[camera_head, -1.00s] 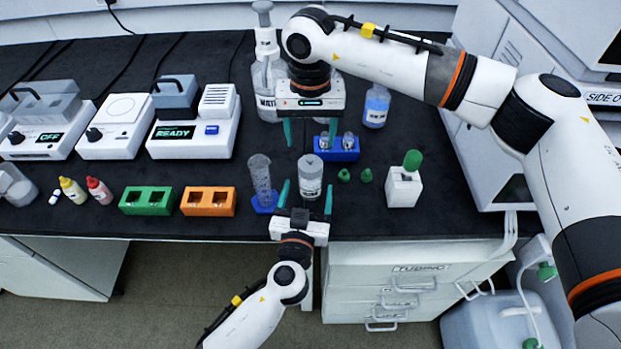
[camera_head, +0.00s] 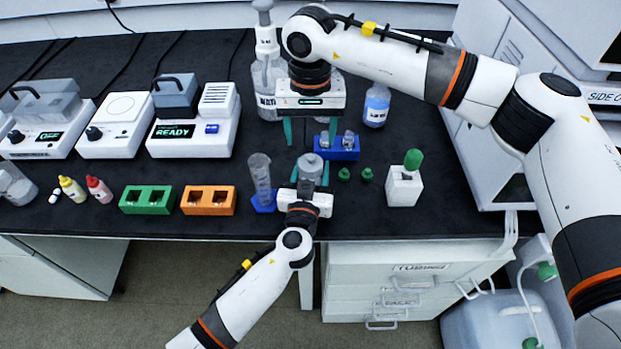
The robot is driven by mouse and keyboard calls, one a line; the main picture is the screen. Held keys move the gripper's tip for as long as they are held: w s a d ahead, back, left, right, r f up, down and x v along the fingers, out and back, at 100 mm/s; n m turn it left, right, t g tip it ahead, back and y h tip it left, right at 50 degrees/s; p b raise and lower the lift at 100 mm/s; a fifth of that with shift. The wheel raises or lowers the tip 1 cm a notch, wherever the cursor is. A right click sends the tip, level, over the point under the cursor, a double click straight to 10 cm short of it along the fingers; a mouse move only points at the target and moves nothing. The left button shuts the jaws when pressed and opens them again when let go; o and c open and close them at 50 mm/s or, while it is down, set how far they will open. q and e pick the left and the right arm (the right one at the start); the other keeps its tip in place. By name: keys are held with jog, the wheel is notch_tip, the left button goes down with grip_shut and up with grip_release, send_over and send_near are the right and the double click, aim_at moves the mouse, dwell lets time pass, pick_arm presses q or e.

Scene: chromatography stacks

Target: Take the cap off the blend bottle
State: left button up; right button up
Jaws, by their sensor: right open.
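A bottle with a grey cap (camera_head: 311,161), which I take for the blend bottle, stands upright near the table's front edge. Its label is now mostly hidden by my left gripper (camera_head: 310,174), which comes from the front. That gripper's teal fingers lie on both sides of the bottle's body, below the cap, and look shut on it. My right gripper (camera_head: 308,132) is open and empty, pointing down above and behind the bottle. The cap is on the bottle.
A clear cylinder on a blue base (camera_head: 262,175) stands close to the bottle's left. A blue rack (camera_head: 345,154) is behind it. Small green caps (camera_head: 344,174) and a white block with a green-topped item (camera_head: 404,186) are to the right.

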aim_at(311, 157)
pick_arm(q)
jog(key=c, duration=0.6)
jog(key=shift+c, duration=0.2)
pick_arm(e)
jog(key=shift+o, duration=0.9)
notch_tip(311, 157, up, 4)
jog(key=r+n, duration=0.1)
jog(key=n, duration=0.4)
notch_tip(311, 157, down, 12)
jog(key=shift+f, duration=0.1)
jog(key=c, duration=1.2)
jog(key=shift+o, duration=0.2)
